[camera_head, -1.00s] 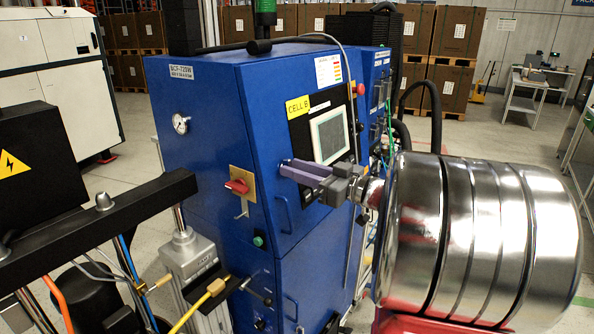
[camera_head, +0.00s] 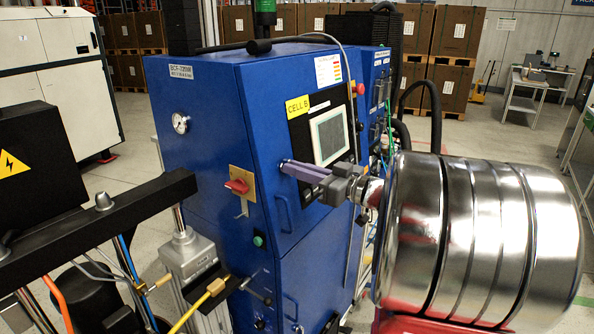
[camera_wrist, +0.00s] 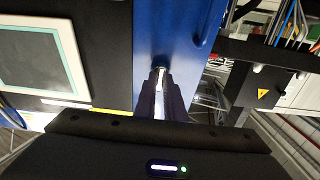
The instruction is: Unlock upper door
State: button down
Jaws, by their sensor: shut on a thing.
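The tall blue cabinet (camera_head: 215,110) carries the upper door, which has a dark panel and a screen. My gripper (camera_head: 286,165) reaches in from the right, its purple fingers at the blue front below the yellow CELL B label. In the wrist view my gripper (camera_wrist: 160,84) is shut on a small silver lock piece (camera_wrist: 158,71), set against the blue surface beside the dark panel. The fingers hide most of this piece, and in the head view I cannot make it out. The upper door looks closed.
A red rotary switch (camera_head: 237,187) sits on the cabinet's left part. The screen (camera_head: 329,135) is close above my fingers. A black bar (camera_head: 100,220) with cables and a yellow hose crosses the lower left. Stacked boxes (camera_head: 455,85) stand behind.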

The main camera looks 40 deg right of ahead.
jog(key=shift+m, duration=0.4)
jog(key=shift+m+g+h, duration=0.2)
jog(key=shift+m+h, duration=0.4)
jog(key=shift+m, duration=2.55)
jog(key=shift+m+g+h, duration=0.2)
jog(key=shift+m+h, duration=0.4)
jog(key=shift+m, duration=2.5)
jog(key=shift+m+g+h, duration=0.2)
jog(key=shift+m+h, duration=0.4)
jog(key=shift+m, duration=2.55)
jog(key=shift+f, duration=0.1)
jog(key=c, duration=1.8)
grip_release()
jog(key=shift+c, duration=0.2)
jog(key=v, duration=1.4)
